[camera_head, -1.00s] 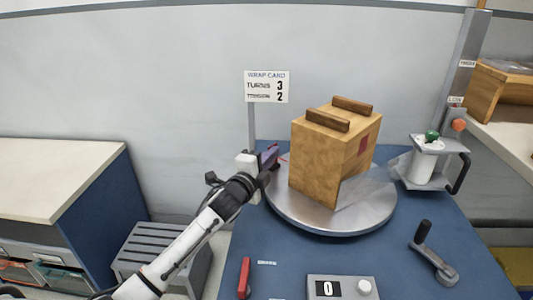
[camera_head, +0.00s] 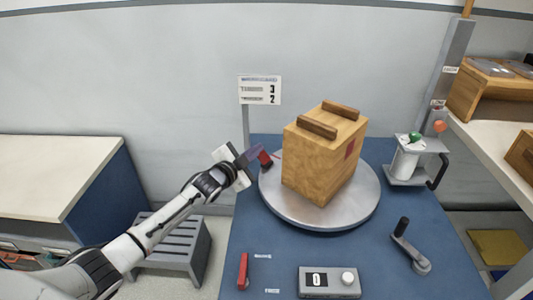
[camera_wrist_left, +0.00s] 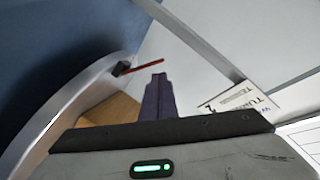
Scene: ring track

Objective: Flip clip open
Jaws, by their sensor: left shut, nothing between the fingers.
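The clip is a thin red bar (camera_wrist_left: 147,66) with a small black base on the rim of the turntable (camera_wrist_left: 72,108), seen in the wrist view. My left gripper (camera_head: 262,160) is at the left edge of the turntable (camera_head: 320,222). Its purple fingers, pressed together in the wrist view (camera_wrist_left: 157,80), are shut and empty. The tips point toward the clip, with a gap in the picture. In the head view a dark red patch shows at the fingertips; I cannot tell whether it belongs to the clip. My right gripper is out of view.
A wooden box (camera_head: 318,165) with two handle bars stands on the turntable. A wrap-card sign (camera_head: 259,90) on a post stands behind the gripper. A film roll holder (camera_head: 410,165), a crank (camera_head: 410,248), a counter box (camera_head: 330,282) and a red lever (camera_head: 243,270) are on the blue table.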

